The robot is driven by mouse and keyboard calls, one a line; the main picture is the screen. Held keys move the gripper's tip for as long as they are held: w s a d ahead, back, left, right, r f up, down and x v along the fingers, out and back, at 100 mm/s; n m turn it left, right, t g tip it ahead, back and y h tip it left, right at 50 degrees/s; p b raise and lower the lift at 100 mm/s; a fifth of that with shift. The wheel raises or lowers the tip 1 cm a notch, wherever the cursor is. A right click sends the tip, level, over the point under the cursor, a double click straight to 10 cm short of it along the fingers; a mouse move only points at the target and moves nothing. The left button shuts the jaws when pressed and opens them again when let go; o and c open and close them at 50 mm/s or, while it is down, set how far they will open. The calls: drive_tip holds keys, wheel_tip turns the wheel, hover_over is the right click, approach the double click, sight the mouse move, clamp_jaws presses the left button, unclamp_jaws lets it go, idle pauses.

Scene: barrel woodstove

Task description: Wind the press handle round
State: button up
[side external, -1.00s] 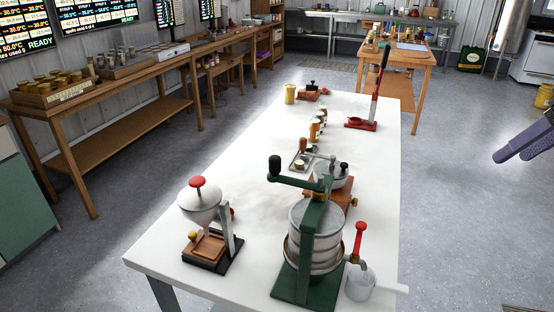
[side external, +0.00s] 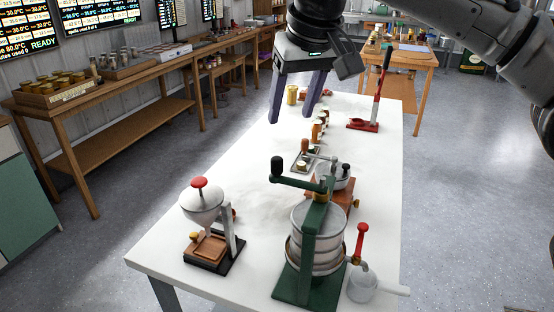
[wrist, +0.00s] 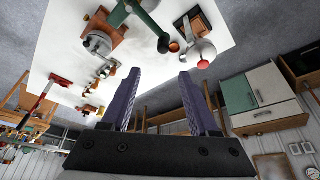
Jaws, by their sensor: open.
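The press (side external: 316,243) has a green frame and a round metal basket, and stands at the near end of the white table. Its handle (side external: 299,184) is a green crank arm on top, pointing left, with an upright black knob (side external: 277,167). In the wrist view the press handle (wrist: 147,23) shows at the top, its black knob (wrist: 163,44) beyond my fingertips. My gripper (side external: 292,116) points down over the table, above and apart from the handle. In the wrist view my gripper (wrist: 159,74) has its purple fingers apart with nothing between them.
A white hopper device with a red knob (side external: 201,205) stands left of the press. A pot on a wooden base (side external: 332,179) stands just behind. A red lever tool (side external: 372,100) stands farther back.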

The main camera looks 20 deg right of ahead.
sight(277, 158)
drive_tip(key=x, duration=1.4)
drive_tip(key=shift+s+a, duration=0.25)
drive_tip(key=shift+a, duration=0.05)
drive_tip(key=shift+c, duration=0.2)
clamp_jaws()
idle(0.7)
